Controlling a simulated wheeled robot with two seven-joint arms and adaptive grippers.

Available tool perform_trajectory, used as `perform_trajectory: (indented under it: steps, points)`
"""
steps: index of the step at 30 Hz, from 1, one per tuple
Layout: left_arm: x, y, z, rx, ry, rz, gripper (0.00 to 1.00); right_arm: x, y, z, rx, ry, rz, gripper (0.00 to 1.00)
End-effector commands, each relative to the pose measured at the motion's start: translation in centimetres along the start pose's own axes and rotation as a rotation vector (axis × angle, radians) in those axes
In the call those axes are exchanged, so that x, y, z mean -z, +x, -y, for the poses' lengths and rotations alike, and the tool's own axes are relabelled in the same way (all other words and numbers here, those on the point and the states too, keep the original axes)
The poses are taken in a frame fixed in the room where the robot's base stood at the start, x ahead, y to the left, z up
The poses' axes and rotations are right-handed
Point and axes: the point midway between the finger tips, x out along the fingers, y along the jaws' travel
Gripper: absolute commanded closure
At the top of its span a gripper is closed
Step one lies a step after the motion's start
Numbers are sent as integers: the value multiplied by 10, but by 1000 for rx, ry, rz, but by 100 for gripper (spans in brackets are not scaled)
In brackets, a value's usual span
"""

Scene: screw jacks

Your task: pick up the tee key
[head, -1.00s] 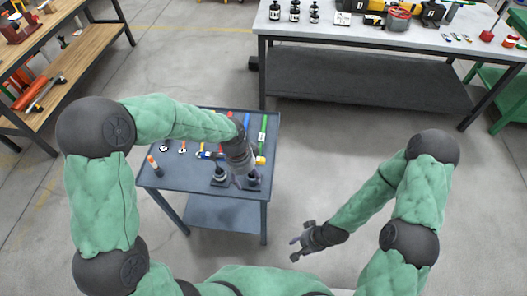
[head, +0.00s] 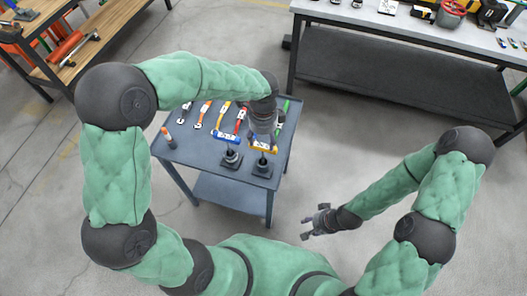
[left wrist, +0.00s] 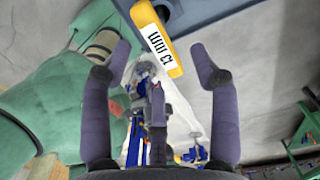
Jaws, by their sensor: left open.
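A yellow bar with a white label (head: 264,148) lies on the small grey table behind the right black screw jack; it looks like a tee key's handle. My right gripper (head: 312,222) is open and empty, off the table's right side.
Two black screw jacks (head: 231,158) stand at the table's (head: 200,170) front. A blue bar with a white label (head: 226,137) lies left of the yellow one. Several coloured-handled tools lie behind. A larger workbench (head: 400,40) stands at the back right.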

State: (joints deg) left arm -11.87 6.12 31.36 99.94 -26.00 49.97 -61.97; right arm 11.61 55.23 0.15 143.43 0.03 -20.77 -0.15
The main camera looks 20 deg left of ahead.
Motion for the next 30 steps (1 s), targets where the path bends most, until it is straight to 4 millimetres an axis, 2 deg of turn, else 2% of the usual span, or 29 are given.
perform_trajectory:
  steps: [5,15,22,23,29,30]
  points:
    - [0,11,-1,0,0,0,39,0,4,-2,0,0,0,60]
    - [-1,54,-4,-2,-1,0,39,1,22,-8,0,0,0,60]
    - [-1,55,-3,1,-1,0,39,1,21,-8,0,0,0,60]
    - [-1,55,-3,1,-1,0,42,1,21,-8,0,0,0,60]
    - [-1,54,-3,1,-1,0,98,1,21,-8,0,0,-1,60]
    - [-1,54,-3,1,-1,0,100,1,21,-8,0,0,-1,60]
